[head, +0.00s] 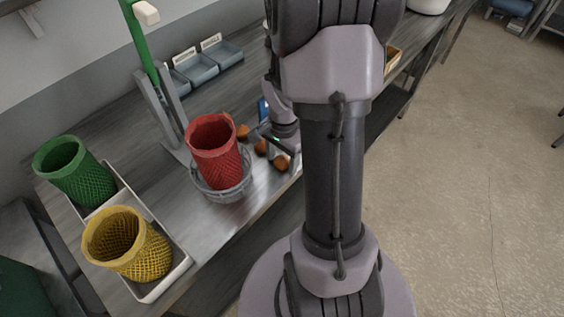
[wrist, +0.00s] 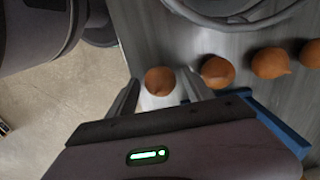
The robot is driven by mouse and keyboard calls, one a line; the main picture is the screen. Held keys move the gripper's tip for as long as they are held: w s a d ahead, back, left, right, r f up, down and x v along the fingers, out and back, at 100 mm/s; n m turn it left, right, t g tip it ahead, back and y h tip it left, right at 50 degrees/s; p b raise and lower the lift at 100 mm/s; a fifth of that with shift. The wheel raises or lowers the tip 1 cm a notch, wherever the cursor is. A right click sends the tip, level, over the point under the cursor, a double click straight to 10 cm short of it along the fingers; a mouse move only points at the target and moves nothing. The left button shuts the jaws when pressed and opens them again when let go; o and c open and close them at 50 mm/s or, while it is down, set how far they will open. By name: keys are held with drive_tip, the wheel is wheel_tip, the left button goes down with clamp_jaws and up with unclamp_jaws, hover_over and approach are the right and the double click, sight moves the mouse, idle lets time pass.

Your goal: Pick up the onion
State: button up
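Several round brown onions lie in a row on the grey worktop. In the wrist view the leftmost onion (wrist: 159,81) shows between the fingertips of my gripper (wrist: 162,88), with a gap visible on its left; contact on its right is unclear. A second onion (wrist: 217,72) lies just right of the right finger, then a third onion (wrist: 271,63), and another is cut by the right edge. In the head view onions (head: 282,163) show beside my gripper (head: 285,150), near the worktop's front edge. My gripper is open; its fingers are partly hidden there.
A red mesh basket (head: 214,150) stands in a round grey holder (head: 222,190) left of the onions. Green (head: 75,172) and yellow (head: 128,245) baskets stand in a white tray (head: 160,284). Blue-grey bins (head: 196,69) sit at the back. The floor (head: 470,190) is clear at right.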

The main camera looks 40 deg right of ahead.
sight(282, 157)
drive_tip(key=c, duration=1.1)
drive_tip(key=shift+c, duration=0.2)
drive_tip(key=shift+r, duration=0.25)
wheel_tip(282, 157, up, 4)
drive_tip(key=shift+f+p, duration=0.2)
drive_tip(key=shift+p, duration=0.85)
drive_tip(key=s+a+b, duration=0.2)
drive_tip(key=s+b, duration=0.1)
drive_tip(key=s, duration=0.4)
drive_tip(key=s+a+r+b, duration=0.1)
drive_tip(key=s+b, duration=0.3)
drive_tip(key=s, duration=0.4)
drive_tip(key=shift+s+a+b, duration=0.25)
drive_tip(key=shift+a+b, duration=0.05)
drive_tip(key=shift+a, duration=0.1)
